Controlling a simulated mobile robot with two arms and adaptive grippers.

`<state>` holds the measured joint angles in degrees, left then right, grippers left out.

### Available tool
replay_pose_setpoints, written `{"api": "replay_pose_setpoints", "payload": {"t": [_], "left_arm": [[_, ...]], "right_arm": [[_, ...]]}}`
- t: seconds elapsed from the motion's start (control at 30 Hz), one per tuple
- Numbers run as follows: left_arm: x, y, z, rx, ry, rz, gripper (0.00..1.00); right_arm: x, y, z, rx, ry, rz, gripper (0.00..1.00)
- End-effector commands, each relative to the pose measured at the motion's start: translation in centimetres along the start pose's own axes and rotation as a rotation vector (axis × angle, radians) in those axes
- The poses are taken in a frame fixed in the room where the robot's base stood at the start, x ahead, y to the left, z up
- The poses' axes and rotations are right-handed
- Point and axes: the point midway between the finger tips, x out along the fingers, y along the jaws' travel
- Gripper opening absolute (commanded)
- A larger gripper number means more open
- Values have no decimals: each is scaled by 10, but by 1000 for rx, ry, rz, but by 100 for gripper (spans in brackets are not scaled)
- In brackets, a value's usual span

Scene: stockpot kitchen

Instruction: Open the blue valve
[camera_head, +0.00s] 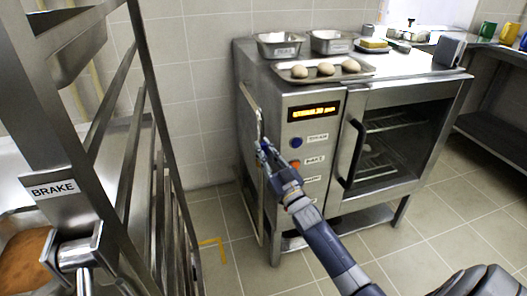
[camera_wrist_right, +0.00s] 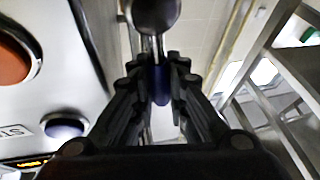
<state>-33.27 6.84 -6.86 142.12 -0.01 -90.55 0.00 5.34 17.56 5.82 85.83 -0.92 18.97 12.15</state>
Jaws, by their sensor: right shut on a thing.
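The blue valve (camera_wrist_right: 161,84) shows in the right wrist view as a blue handle between my fingers, with a metal rounded part (camera_wrist_right: 155,14) above it. In the head view a bit of blue (camera_head: 263,144) shows at my fingertips, beside a pipe (camera_head: 259,124) on the oven's left side. My right gripper (camera_head: 267,153) is shut on the blue handle; its fingers (camera_wrist_right: 160,90) lie on both sides of it. The fingers hide much of the handle, and its exact turn is hard to tell. My left gripper is in neither view.
The oven (camera_head: 355,97) has a blue button (camera_head: 297,142) and a red button (camera_head: 295,163) close to my gripper. A tray (camera_head: 337,75) with three dough balls sits on top. A metal rack with a BRAKE label (camera_head: 53,189) stands at left. Floor between is clear.

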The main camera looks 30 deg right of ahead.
Motion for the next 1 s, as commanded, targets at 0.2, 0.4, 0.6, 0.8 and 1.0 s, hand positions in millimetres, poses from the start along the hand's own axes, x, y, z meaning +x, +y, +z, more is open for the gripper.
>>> {"api": "replay_pose_setpoints", "payload": {"t": [0.2,0.4,0.6,0.8,1.0], "left_arm": [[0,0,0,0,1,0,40],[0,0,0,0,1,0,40],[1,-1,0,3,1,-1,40],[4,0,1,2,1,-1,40],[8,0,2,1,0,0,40]], "right_arm": [[0,0,0,-2,-2,0,23],[0,0,0,-3,-1,0,35],[0,0,0,-14,-3,-4,35],[2,-13,2,-177,-35,-74,35],[3,-38,12,-510,-106,-213,35]]}}
